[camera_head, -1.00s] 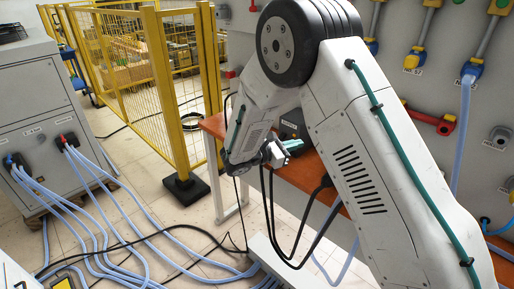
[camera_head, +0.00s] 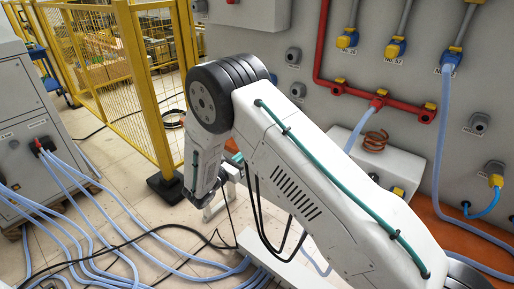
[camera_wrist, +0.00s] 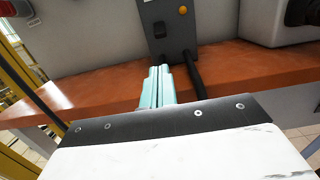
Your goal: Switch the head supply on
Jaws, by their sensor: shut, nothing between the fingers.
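In the wrist view a dark grey box (camera_wrist: 168,32) stands on the orange-brown bench. It has a black switch (camera_wrist: 160,29) and a small round orange lamp or button (camera_wrist: 183,10); I cannot read any label or tell the switch's position. My gripper's teal fingers (camera_wrist: 158,88) are shut and empty, pointing at the box's lower front, below the switch. I cannot tell whether they touch it. In the head view my own arm hides the box and most of the gripper. A white unit with a copper coil (camera_head: 375,141) shows to the right of my arm.
The bench (camera_wrist: 90,92) has a front edge below the box, and a black cable (camera_wrist: 193,75) runs beside the fingers. A grey wall panel (camera_head: 300,60) carries red pipe (camera_head: 318,60) and blue hoses. A yellow fence (camera_head: 130,80) stands left. Hoses and cables (camera_head: 110,240) cover the floor.

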